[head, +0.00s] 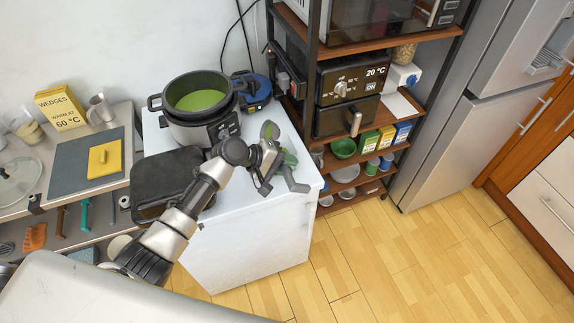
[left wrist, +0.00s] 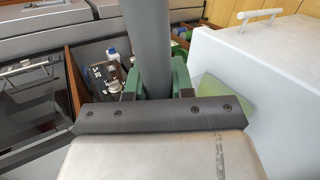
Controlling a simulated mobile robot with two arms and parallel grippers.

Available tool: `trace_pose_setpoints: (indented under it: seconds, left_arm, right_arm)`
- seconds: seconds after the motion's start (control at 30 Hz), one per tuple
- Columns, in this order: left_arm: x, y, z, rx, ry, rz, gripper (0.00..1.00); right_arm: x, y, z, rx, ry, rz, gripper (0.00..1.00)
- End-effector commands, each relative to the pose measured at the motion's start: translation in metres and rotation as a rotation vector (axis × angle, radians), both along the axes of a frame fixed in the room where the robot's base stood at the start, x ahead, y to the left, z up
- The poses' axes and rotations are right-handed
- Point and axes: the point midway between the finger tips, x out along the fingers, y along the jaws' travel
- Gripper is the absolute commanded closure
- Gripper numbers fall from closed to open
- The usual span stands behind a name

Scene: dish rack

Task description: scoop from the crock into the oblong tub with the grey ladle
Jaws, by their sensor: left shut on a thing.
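The crock (head: 165,103) is a dark pot with light green contents, standing at the back of the white counter. My left gripper (head: 270,163) is over the counter, right of and in front of the crock. In the left wrist view its green fingers are shut on the thick grey handle of the grey ladle (left wrist: 149,45). In the head view a light green patch shows just above the gripper; I cannot tell if it is in the ladle's bowl. A green piece, apparently the oblong tub (left wrist: 226,92), is mostly hidden by the gripper. My right gripper is out of view.
A black closed appliance (head: 160,180) stands left of my arm on the counter. A shelf rack (head: 330,50) with an oven stands to the right. The floor in front is clear.

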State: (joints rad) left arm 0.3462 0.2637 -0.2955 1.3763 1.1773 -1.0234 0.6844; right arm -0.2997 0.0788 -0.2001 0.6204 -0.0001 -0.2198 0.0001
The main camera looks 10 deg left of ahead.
Motion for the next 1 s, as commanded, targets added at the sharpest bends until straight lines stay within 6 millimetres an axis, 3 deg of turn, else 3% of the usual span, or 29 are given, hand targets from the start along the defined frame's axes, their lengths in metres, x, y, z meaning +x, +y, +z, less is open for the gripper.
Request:
trace_pose_setpoints:
  seconds: [0.17,0.6,1.0]
  left_arm:
    - [0.0,0.0,-0.003,-0.016,-0.009,0.002,1.0]
    - [-0.002,0.001,-0.005,-0.184,-0.123,0.033,1.0]
    - [-0.002,0.002,-0.001,-0.203,-0.137,0.037,1.0]
  right_arm:
    - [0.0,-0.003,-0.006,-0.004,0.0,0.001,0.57]
    - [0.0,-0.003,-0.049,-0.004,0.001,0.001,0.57]
    - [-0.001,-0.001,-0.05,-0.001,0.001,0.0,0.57]
